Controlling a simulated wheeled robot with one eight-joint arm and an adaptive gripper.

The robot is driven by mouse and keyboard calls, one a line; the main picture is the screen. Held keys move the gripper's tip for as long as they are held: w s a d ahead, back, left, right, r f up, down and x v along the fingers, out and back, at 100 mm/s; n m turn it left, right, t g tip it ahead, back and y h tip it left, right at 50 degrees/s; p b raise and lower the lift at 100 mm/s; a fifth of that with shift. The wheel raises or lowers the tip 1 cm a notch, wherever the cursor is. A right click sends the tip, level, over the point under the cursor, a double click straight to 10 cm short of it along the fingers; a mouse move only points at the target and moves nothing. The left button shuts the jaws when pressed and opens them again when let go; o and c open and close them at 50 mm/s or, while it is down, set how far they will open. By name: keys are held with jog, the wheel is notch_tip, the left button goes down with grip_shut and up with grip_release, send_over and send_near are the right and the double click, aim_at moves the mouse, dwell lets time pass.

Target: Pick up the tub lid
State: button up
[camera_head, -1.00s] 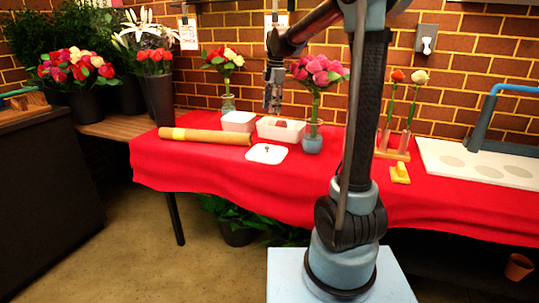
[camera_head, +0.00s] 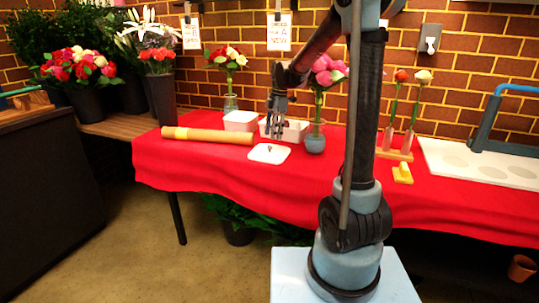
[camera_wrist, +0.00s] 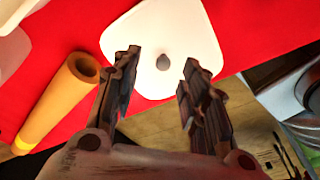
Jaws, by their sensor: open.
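The tub lid (camera_head: 268,154) is a white rounded square with a small dark knob at its middle. It lies flat on the red cloth near the table's front edge. In the wrist view the lid (camera_wrist: 190,30) fills the upper middle, with its grey knob (camera_wrist: 163,62) just beyond the gap between my fingertips. My gripper (camera_head: 274,130) points down above the lid's far side in the head view. In the wrist view my gripper (camera_wrist: 162,72) is open and empty, its fingers spread either side of the knob.
Two white tubs (camera_head: 240,121) (camera_head: 296,131) stand behind the lid. A tan paper roll (camera_head: 207,136) lies to the left, close in the wrist view too (camera_wrist: 58,102). A glass vase (camera_head: 315,138) with pink flowers stands to the right. Red cloth is bare in front.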

aim_at(270, 150)
jog(key=shift+s+a+f, duration=0.2)
jog(key=shift+f, duration=0.75)
jog(key=shift+s+a+f, duration=0.2)
jog(key=shift+a+f, duration=0.05)
jog(key=shift+f, duration=0.65)
jog(key=shift+s+a+f, duration=0.2)
jog(key=shift+f, duration=0.75)
jog(key=shift+c, duration=0.5)
grip_shut()
